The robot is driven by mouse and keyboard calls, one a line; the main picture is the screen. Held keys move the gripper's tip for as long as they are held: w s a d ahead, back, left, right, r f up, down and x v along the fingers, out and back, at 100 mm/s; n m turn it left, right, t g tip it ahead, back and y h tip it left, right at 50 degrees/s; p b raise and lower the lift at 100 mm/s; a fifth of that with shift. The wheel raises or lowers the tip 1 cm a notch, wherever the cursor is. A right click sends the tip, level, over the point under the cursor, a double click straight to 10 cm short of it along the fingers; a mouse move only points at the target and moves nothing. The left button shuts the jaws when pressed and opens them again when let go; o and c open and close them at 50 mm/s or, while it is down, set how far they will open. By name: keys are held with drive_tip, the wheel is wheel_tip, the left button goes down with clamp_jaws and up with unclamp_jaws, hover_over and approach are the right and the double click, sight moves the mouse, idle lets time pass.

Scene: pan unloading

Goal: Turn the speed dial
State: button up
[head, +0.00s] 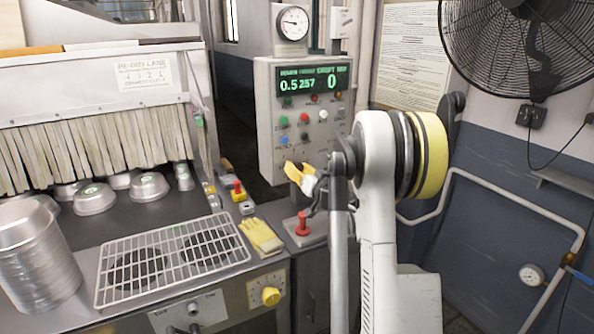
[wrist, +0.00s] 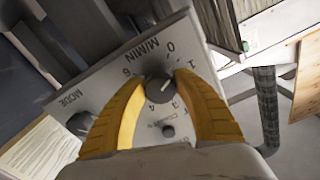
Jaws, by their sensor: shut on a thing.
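The speed dial (wrist: 157,91) is a dark round knob on a grey panel face marked M/MIN, with numbers around it, in the wrist view. A light mark shows on its face. The yellow fingers of my gripper (wrist: 158,100) stand on both sides of the dial, shut on it. In the head view my gripper (head: 301,174) is at the lower edge of the grey control box (head: 265,130). The dial is hidden there. The green display (head: 314,80) on the box reads 0.5, 257 and 0.
A red button (head: 302,226) stands below my gripper. A wire rack (head: 175,258), a yellow glove (head: 261,236) and stacked pans (head: 38,262) are at left. A fan (head: 520,45) hangs at right.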

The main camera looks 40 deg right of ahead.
drive_tip(key=m, duration=0.4)
drive_tip(key=shift+m+b, duration=0.3)
drive_tip(key=shift+b, duration=0.1)
drive_tip(key=shift+c, duration=0.2)
drive_tip(key=m, duration=0.3)
drive_tip(key=shift+m, duration=0.4)
drive_tip(key=m+b, duration=0.1)
drive_tip(key=m, duration=0.7)
drive_tip(key=shift+r, duration=0.1)
drive_tip(key=m, duration=0.4)
drive_tip(key=shift+m, duration=0.3)
drive_tip(key=m, duration=0.3)
drive_tip(key=shift+m+b, duration=0.3)
drive_tip(key=m, duration=0.3)
drive_tip(key=shift+r+m, duration=0.1)
drive_tip(key=shift+m, duration=2.1)
